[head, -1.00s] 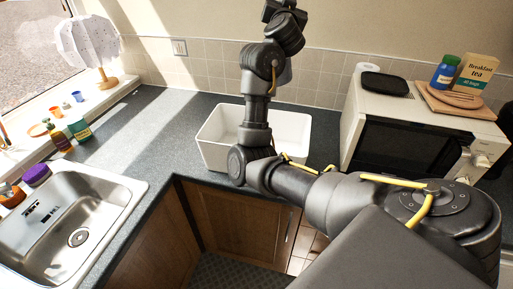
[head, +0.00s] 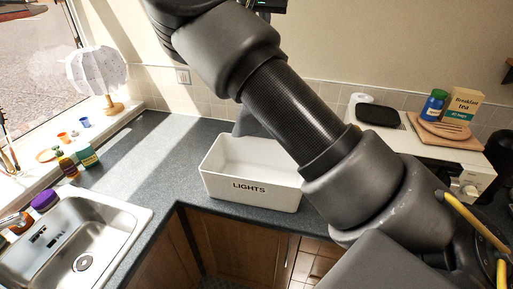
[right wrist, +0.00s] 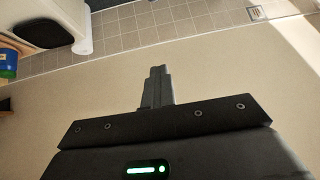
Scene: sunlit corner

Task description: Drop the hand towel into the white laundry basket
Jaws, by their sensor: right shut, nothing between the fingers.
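The white laundry basket (head: 225,175), marked LIGHTS, stands upright on the dark counter in the head view. My right arm covers its right side and part of its opening. A dark grey shape (head: 246,124) shows at the basket's back edge, partly behind the arm. It may be the hand towel, but I cannot tell, nor whether it is inside or behind the basket. My right gripper (right wrist: 158,72) is shut and empty in the right wrist view, in front of the plain wall. Its fingertips are outside the head view. My left gripper is not in view.
A sink (head: 75,240) is at the left, with bottles (head: 86,155) behind it and a lamp (head: 98,72) on the sill. At the right, a microwave (head: 475,178) carries a black tray (head: 377,115), a jar (head: 434,105) and a tea box (head: 463,106). The counter left of the basket is clear.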

